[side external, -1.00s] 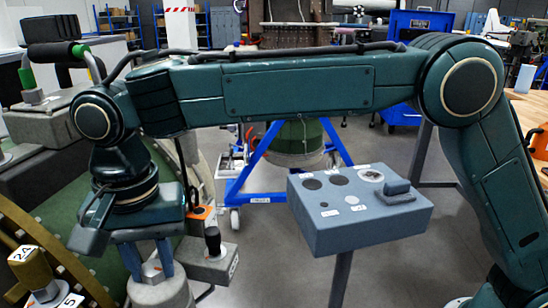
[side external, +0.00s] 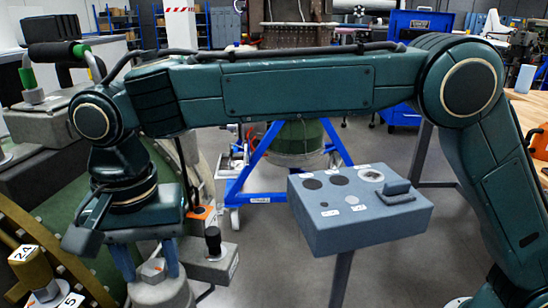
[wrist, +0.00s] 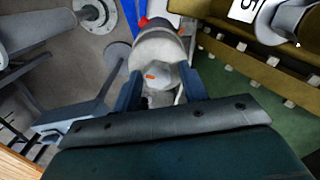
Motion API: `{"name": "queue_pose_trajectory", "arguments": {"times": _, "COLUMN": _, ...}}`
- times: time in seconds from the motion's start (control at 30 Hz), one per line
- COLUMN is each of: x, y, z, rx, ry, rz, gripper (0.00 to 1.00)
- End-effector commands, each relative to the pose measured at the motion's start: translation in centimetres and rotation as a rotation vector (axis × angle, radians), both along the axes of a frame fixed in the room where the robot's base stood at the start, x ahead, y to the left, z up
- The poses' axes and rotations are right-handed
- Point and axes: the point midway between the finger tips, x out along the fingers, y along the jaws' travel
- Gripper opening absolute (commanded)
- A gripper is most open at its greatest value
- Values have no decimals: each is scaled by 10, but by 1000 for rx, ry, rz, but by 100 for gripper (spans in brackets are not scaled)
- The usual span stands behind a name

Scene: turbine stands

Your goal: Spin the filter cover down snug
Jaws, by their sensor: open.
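The filter cover (side external: 160,294) is a grey rounded cap with a hex boss (side external: 153,269) on top, low at the left of the side view. The boss carries an orange mark and also shows in the wrist view (wrist: 158,74). My gripper (side external: 146,268) points down over the cover, its two blue fingers on opposite sides of the boss. In the wrist view my gripper (wrist: 160,76) is open, with visible gaps between the fingers and the boss. The cover's lower part is cut off by the side view's bottom edge, so its seating is hidden.
A grey box with a black knob (side external: 213,240) stands close right of the cover. A grey panel on a post (side external: 360,225) stands farther right, with open floor between.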

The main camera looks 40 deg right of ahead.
Motion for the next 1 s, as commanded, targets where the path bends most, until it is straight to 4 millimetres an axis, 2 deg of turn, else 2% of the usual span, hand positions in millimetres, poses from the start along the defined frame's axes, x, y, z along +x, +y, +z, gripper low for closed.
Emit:
{"name": "queue_pose_trajectory", "arguments": {"times": 0.03, "x": -2, "y": -4, "z": -9, "rx": -22, "ry": 20, "rz": -4, "gripper": 52}}
{"name": "queue_pose_trajectory", "arguments": {"times": 0.33, "x": -1, "y": -4, "z": -5, "rx": -21, "ry": 20, "rz": -5, "gripper": 54}}
{"name": "queue_pose_trajectory", "arguments": {"times": 0.4, "x": -1, "y": -4, "z": -2, "rx": -20, "ry": 19, "rz": -5, "gripper": 60}}
{"name": "queue_pose_trajectory", "arguments": {"times": 1.0, "x": 0, "y": -2, "z": 37, "rx": -9, "ry": 9, "rz": -3, "gripper": 60}}
